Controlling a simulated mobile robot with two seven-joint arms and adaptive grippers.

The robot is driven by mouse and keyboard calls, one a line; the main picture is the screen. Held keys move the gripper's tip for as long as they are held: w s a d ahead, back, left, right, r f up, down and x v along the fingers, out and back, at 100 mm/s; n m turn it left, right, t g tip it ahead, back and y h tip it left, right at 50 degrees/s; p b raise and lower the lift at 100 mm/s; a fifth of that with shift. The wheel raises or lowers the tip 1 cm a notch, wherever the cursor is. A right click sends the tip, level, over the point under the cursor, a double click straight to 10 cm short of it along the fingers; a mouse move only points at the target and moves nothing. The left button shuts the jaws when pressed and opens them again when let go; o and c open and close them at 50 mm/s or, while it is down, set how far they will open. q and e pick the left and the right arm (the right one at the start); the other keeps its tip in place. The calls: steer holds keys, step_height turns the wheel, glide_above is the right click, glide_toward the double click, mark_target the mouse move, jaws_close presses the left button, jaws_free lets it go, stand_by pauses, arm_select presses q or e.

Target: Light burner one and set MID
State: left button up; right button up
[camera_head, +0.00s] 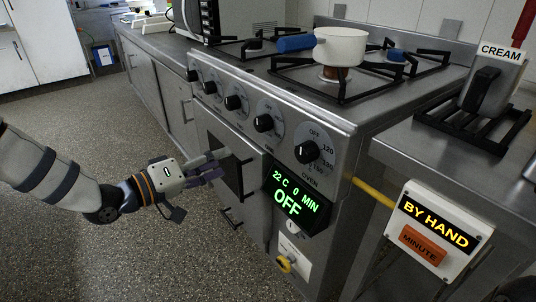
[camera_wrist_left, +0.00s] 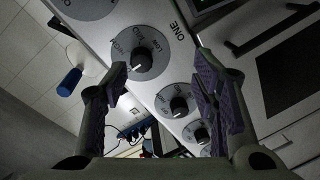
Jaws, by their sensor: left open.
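A row of black stove knobs on round grey dials runs along the steel front panel in the head view. In the left wrist view, a knob (camera_wrist_left: 142,59) on a dial with LOW and MID markings sits beside the word ONE (camera_wrist_left: 177,28). I cannot tell its exact setting. My left gripper (camera_head: 216,165) is open and empty, in front of the oven door below the knobs. In the left wrist view its fingers (camera_wrist_left: 160,84) stand apart, with the ONE knob beyond them. I see no flame. My right gripper is not in view.
A white pot (camera_head: 340,47) with a blue handle (camera_head: 295,43) stands on the stove. The oven display (camera_head: 297,194) reads 22 C, 0 MIN, OFF. A BY HAND box (camera_head: 437,228) and a CREAM container (camera_head: 487,82) are at right. The floor at left is clear.

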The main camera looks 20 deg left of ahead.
mark_target(258, 126)
arm_select(q)
steer(key=shift+t+h, duration=0.4)
steer(key=shift+t, duration=0.1)
steer(key=w+d+r, duration=0.1)
steer(key=w+d, duration=0.1)
steer(key=w, duration=0.1)
steer(key=w+d+r+b, duration=0.1)
steer(key=w, duration=0.3)
steer(key=w+d+r+b, duration=0.1)
steer(key=w+d, duration=0.1)
steer(key=w, duration=0.2)
steer(key=shift+w+d+r, duration=0.1)
steer(key=shift+d+r, duration=0.05)
steer(key=shift+d, duration=0.2)
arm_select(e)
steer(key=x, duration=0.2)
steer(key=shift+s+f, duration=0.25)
arm_select(q)
steer(key=shift+m, duration=0.3)
steer(key=c, duration=1.2)
